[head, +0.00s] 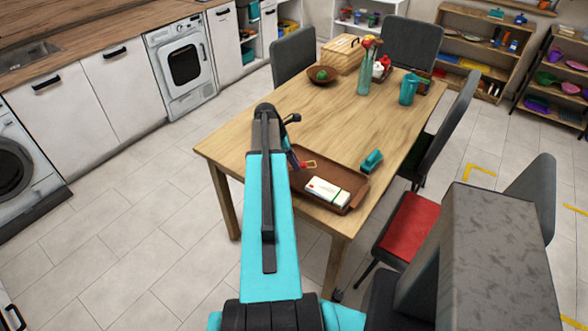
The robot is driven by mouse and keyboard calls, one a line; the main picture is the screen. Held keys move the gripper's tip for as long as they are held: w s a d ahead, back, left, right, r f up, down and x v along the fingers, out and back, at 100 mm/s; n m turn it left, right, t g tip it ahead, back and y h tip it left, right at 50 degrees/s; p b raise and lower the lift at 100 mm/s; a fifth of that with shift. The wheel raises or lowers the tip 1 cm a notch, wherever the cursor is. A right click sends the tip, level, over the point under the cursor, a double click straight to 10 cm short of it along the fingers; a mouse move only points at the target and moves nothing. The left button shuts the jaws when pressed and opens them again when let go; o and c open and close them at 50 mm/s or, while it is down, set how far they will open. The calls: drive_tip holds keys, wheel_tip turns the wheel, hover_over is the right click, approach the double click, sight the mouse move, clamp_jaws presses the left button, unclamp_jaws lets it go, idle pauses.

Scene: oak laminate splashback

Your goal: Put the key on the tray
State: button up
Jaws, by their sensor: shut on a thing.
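The brown tray (352,181) lies on the near end of the wooden table. A white box with a green band (327,191) lies in it. My gripper (297,163) is over the tray's left part, mostly hidden behind my cyan arm. It is shut on a small red and yellow thing (310,164), which looks like the key but is too small to be sure. I cannot tell whether this thing touches the tray.
A teal object (372,161) lies at the tray's right edge. A glass vase (364,78), a teal jug (408,88), a brown bowl (324,77) and a basket (342,53) stand farther back. The middle of the table (335,120) is clear. Chairs stand around it.

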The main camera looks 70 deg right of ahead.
drive_tip(key=shift+f, duration=0.1)
drive_tip(key=shift+f+p, duration=0.85)
drive_tip(key=shift+f, duration=0.8)
drive_tip(key=shift+f, duration=0.15)
drive_tip(key=o, duration=1)
drive_tip(key=shift+r, duration=0.25)
drive_tip(key=shift+b+v, duration=1.85)
drive_tip(key=shift+v, duration=4.1)
drive_tip(key=shift+a+f, duration=0.1)
